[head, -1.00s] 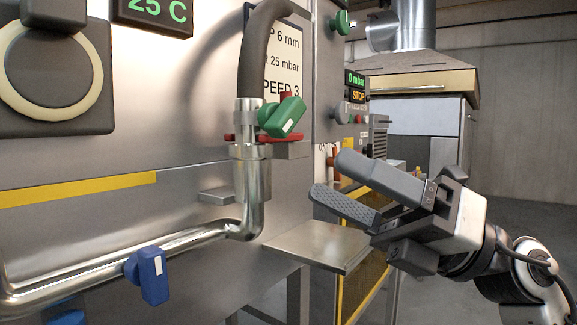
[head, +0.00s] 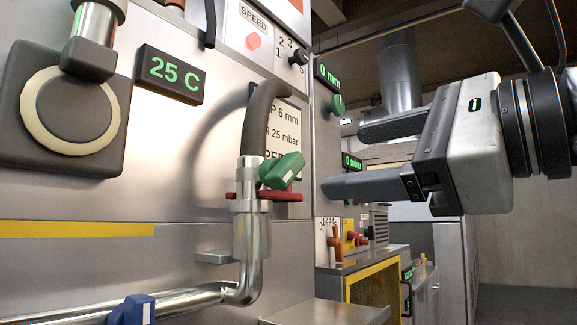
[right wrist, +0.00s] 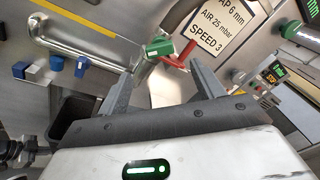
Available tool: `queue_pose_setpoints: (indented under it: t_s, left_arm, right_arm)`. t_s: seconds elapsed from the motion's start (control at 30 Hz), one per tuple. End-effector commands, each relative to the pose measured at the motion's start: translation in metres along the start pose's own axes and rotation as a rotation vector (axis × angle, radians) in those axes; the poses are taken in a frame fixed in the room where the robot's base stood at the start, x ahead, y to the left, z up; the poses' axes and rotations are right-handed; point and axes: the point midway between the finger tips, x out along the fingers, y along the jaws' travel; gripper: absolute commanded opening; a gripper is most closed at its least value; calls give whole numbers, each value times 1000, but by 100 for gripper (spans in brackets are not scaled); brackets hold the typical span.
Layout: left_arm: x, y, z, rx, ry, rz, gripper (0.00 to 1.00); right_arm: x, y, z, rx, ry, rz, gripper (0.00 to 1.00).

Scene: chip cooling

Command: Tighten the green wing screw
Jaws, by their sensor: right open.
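The green wing screw (head: 282,171) sits on the clamp of the vertical steel pipe, just below the dark hose, in the head view. A red clamp part (head: 275,196) lies directly under it. The screw also shows in the right wrist view (right wrist: 160,46), beyond and between my fingertips, with the red part beside it. My right gripper (head: 345,160) is open and empty, to the right of the screw and apart from it, fingers pointing left. It also shows in the right wrist view (right wrist: 160,72). My left gripper is not in view.
The steel pipe (head: 250,250) runs down and left along the machine wall, with a blue valve handle (head: 132,310) on it. A metal shelf (head: 330,313) juts out below. A sign (head: 283,130) and green knob (head: 337,104) are near the gripper.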

Motion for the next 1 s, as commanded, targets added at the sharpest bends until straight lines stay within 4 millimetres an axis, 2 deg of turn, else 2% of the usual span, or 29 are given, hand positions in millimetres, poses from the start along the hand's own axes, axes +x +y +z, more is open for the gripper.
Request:
queue_pose_setpoints:
  t_s: [0.1, 0.3, 0.5, 0.7, 0.93, 1.0]
  left_arm:
    - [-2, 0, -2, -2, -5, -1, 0]
    - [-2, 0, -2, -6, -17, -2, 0]
    - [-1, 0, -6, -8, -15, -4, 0]
    - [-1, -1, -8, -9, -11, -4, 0]
    - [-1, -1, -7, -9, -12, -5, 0]
    - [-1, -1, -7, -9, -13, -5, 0]
  right_arm:
    - [28, 0, 1, 3, 0, 6, 67]
    - [69, 0, 2, 4, -1, 5, 67]
    - [95, 0, 1, 3, -1, 3, 67]
    - [104, 0, 0, 2, -1, 2, 67]
    - [104, 0, 0, 2, -1, 2, 67]
    - [104, 0, 0, 2, -2, 2, 48]
